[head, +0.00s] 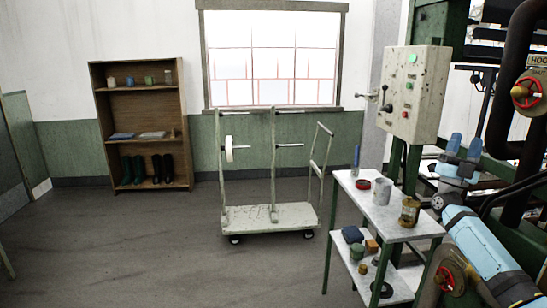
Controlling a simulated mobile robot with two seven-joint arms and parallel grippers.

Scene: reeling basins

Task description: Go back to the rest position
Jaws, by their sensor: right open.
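My right arm comes in from the lower right. Its gripper (465,145) points up, with its two blue-tipped fingers apart and nothing seen between them. It is to the right of the grey control box (415,93), and in the picture it lies above and right of the small side table (388,222). Green machine framing and dark pipes crowd behind and beside the arm. My left gripper is not in view.
The side table holds a grey can (382,191), an amber jar (410,211) and a red round tin (363,184). A red handwheel (525,92) is at the right edge. A wheeled cart (268,218) and a shelf (145,123) stand farther back. Open floor lies left and centre.

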